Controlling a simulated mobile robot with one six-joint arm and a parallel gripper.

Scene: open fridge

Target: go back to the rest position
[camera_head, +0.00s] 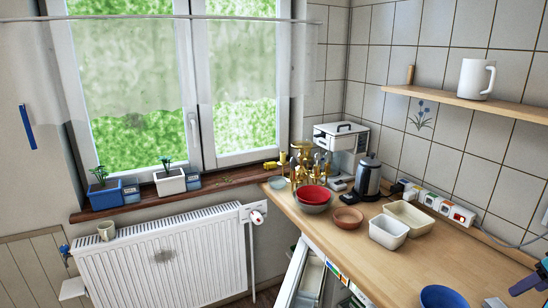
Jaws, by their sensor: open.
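My gripper does not show in the head view. Below the counter's front edge, a white open door or drawer (291,276) stands out; the picture does not let me tell which. A light compartment and some coloured items show beside it. The rest of the fridge is hidden or outside the frame.
The wooden counter (390,262) holds a red bowl (314,194), brown bowl (348,217), white containers (388,232), a kettle (368,178) and a coffee maker (341,145). A white mug (476,79) stands on the wall shelf (470,102). A radiator (165,262) is under the window.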

